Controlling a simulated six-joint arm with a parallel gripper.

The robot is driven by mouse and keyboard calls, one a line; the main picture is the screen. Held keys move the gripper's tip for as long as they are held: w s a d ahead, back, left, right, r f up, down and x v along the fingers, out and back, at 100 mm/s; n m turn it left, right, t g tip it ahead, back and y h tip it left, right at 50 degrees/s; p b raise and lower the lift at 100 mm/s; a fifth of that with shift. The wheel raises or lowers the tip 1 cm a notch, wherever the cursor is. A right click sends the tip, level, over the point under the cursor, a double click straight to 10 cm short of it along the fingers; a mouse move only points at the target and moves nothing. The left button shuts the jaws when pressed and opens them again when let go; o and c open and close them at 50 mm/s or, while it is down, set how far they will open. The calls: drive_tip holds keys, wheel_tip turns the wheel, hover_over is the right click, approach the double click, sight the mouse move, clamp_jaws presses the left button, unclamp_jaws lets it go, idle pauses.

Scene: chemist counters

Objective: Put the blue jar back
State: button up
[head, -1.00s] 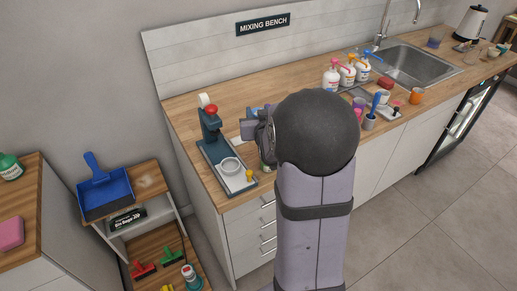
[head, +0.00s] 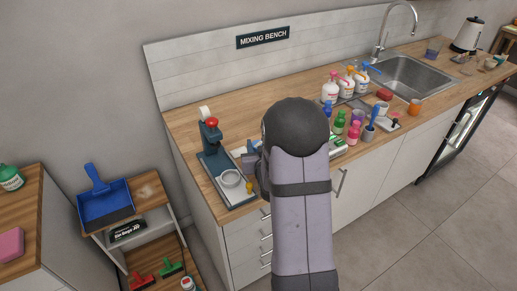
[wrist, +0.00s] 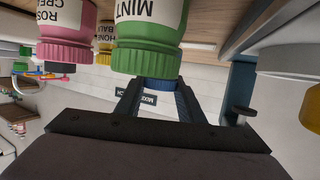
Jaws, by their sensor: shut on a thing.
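In the wrist view, which is upside down, a ribbed blue lid, taken as the blue jar's (wrist: 161,84), sits between the fingertips of my gripper (wrist: 160,98). My gripper is shut on it. A large green-lidded jar marked MINT (wrist: 146,48) stands in front and hides most of the blue jar. A pink-lidded jar (wrist: 65,40) stands beside it, with another jar partly hidden behind. In the head view my gripper (head: 252,160) is over the front of the wooden counter, right of the teal press; my arm hides what it holds.
Small blue (head: 327,108), green (head: 340,120) and pink (head: 353,132) items stand right of my arm. Bare counter (head: 260,108) lies behind my arm.

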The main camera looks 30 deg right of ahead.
drive_tip(key=shift+f, duration=0.95)
drive_tip(key=shift+f, duration=0.1)
drive_tip(key=shift+f, duration=0.1)
drive_tip(key=o, duration=1.1)
drive_tip(key=shift+o, duration=0.2)
drive_tip(key=shift+s+r, duration=0.1)
drive_tip(key=shift+r, duration=0.15)
drive_tip(key=b+v, duration=0.1)
drive_tip(key=v, duration=0.4)
drive_tip(key=shift+s+a+r, duration=0.1)
drive_tip(key=shift+s+a, duration=0.05)
drive_tip(key=shift+s, duration=0.2)
drive_tip(key=shift+s+r+p, duration=0.15)
drive_tip(key=shift+r+p, duration=0.15)
drive_tip(key=shift+p, duration=1)
